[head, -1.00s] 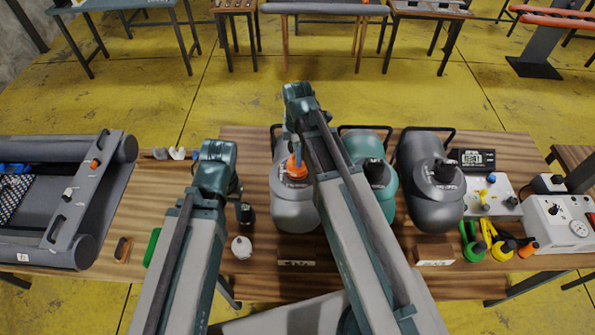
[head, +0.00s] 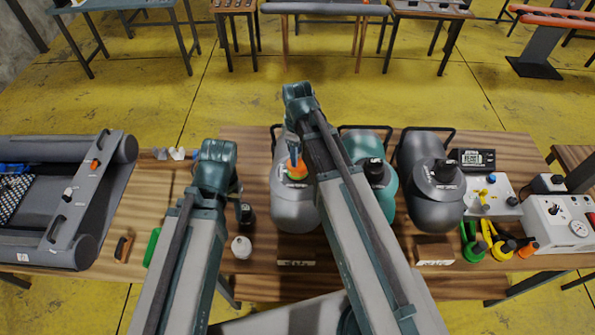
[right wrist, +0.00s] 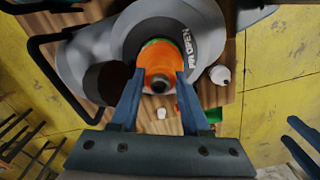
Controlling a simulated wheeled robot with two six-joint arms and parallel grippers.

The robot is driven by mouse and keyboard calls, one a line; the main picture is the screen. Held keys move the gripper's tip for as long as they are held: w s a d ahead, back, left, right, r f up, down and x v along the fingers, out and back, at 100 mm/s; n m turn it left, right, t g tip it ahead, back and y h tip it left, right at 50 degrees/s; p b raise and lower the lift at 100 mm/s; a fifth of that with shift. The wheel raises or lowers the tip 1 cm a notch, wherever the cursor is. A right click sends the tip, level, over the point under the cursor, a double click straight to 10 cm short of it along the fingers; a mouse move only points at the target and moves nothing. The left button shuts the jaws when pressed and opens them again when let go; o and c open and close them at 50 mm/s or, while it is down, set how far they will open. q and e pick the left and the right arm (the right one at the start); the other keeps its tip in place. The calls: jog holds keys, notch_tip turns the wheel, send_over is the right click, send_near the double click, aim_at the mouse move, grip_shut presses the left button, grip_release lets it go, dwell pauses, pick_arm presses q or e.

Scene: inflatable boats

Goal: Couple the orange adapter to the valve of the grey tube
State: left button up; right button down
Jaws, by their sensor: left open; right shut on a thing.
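The orange adapter (head: 296,166) is upright over the top of the light grey tube (head: 293,212), at its valve. It also shows in the right wrist view (right wrist: 159,68), in front of a dark lettered ring (right wrist: 188,40). A green band (head: 295,179) shows at its base. The adapter hides the valve, and I cannot tell if it is fully seated. My right gripper (head: 294,148) is shut on the adapter; its blue fingers are on either side (right wrist: 155,88). My left gripper shows at the right edge of the right wrist view (right wrist: 304,143), open and away from the tube.
A teal tube (head: 387,200) and a dark grey tube (head: 430,202) stand to the right. Yellow and green adapters lie farther right, beside a white box (head: 560,222). A white round thing (head: 241,247) and a black one (head: 246,215) stand left of the grey tube.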

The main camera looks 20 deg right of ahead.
jog(key=shift+m, duration=0.8)
jog(key=shift+c, duration=1.5)
grip_release()
jog(key=shift+r, duration=0.1)
notch_tip(320, 180, up, 12)
jog(key=p, duration=1.2)
